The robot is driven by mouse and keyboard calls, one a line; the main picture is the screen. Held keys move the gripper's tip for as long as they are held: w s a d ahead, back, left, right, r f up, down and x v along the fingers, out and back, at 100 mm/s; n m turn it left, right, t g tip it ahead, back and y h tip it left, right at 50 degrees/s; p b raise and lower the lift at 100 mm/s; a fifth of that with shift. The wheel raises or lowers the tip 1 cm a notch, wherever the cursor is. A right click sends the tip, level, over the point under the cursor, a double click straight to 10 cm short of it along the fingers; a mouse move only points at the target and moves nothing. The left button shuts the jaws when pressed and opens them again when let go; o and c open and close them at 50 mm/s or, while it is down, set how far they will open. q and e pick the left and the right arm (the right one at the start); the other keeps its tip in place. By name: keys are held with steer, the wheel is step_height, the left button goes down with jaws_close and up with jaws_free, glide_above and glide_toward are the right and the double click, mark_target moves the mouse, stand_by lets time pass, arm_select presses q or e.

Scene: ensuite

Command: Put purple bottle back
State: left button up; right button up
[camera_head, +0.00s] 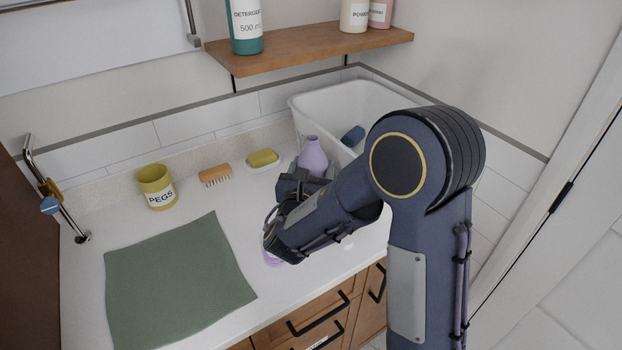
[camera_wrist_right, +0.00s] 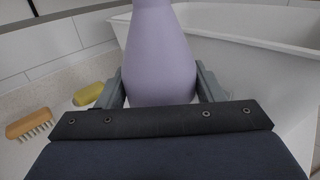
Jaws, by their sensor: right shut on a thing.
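The purple bottle (camera_head: 313,157) stands upright at the back of the counter, in front of the white tub. My right gripper (camera_head: 303,180) is shut on it from the near side, hiding its lower part. In the right wrist view the bottle (camera_wrist_right: 160,60) fills the space between the two grey fingers of my right gripper (camera_wrist_right: 161,88). Its top is cut off and its base is hidden, so I cannot tell if it touches the counter. My left gripper is not in view.
A white tub (camera_head: 345,105) holds a blue item (camera_head: 352,136). A wooden shelf (camera_head: 310,45) carries several containers. A brush (camera_head: 215,176), yellow sponge (camera_head: 263,158), pegs pot (camera_head: 156,187) and green cloth (camera_head: 178,282) lie left. A purple item (camera_head: 272,259) shows partly below my forearm.

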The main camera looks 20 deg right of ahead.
steer(key=f, duration=0.3)
steer(key=shift+w+f, duration=0.3)
steer(key=shift+w, duration=0.05)
steer(key=shift+f, duration=0.15)
steer(key=shift+f, duration=0.15)
steer(key=o, duration=1.7)
steer(key=shift+c, duration=0.2)
